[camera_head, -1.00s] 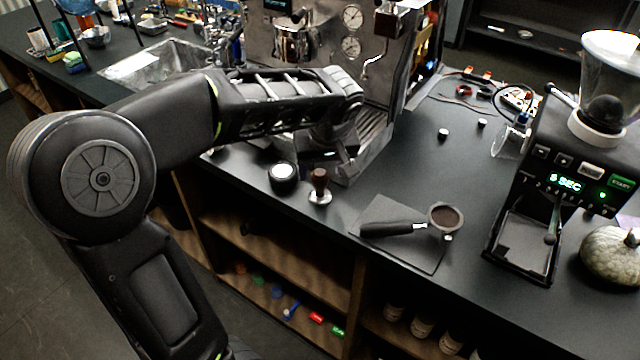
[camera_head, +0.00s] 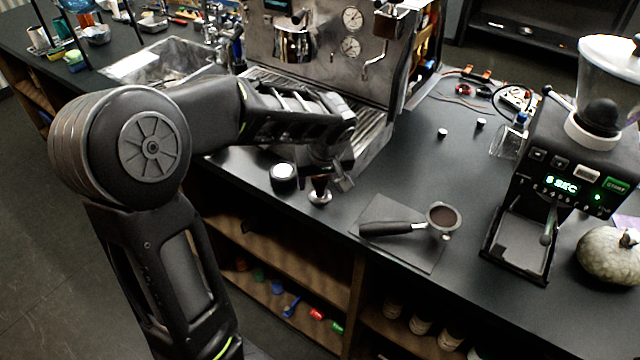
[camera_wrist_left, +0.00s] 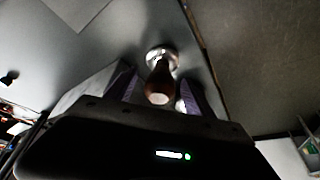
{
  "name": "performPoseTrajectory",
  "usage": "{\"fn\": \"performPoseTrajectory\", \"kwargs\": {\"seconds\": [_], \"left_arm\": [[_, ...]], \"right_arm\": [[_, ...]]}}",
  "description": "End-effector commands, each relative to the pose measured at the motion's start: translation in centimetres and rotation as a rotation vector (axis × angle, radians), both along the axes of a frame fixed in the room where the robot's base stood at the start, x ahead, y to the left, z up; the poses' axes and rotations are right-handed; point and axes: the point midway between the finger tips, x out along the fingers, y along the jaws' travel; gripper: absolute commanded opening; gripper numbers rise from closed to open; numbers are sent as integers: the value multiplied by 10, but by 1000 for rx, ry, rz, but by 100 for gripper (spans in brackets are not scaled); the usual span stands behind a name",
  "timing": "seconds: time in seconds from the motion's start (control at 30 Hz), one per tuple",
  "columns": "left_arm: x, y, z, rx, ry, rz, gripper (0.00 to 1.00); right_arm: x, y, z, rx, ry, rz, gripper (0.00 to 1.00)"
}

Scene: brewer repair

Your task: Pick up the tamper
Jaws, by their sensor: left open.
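The tamper (camera_head: 320,196) stands upright on the dark counter near its front edge, with a dark brown handle and a round metal base. My left gripper (camera_head: 328,178) is just above and behind it, and partly covers the handle. In the left wrist view the tamper (camera_wrist_left: 160,85) shows between the two fingers (camera_wrist_left: 160,92), its metal base beyond the handle. The gripper is open, and I see no clear contact with the handle. My right gripper is not in view.
A portafilter (camera_head: 443,217) lies on a dark mat (camera_head: 405,255) to the right. The espresso machine (camera_head: 330,45) stands behind, and a grinder (camera_head: 560,180) at the right.

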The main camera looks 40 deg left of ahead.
Motion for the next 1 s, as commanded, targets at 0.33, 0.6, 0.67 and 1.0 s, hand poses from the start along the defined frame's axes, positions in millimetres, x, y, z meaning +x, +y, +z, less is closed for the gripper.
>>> {"fn": "performPoseTrajectory", "kwargs": {"seconds": [0.33,0.6,0.67,1.0], "left_arm": [[0,0,0,0,0,0,50],[0,0,0,0,0,0,28],[0,0,0,0,0,0,23],[0,0,0,0,0,0,0]], "right_arm": [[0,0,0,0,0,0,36],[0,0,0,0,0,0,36],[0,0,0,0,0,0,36],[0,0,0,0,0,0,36]]}}
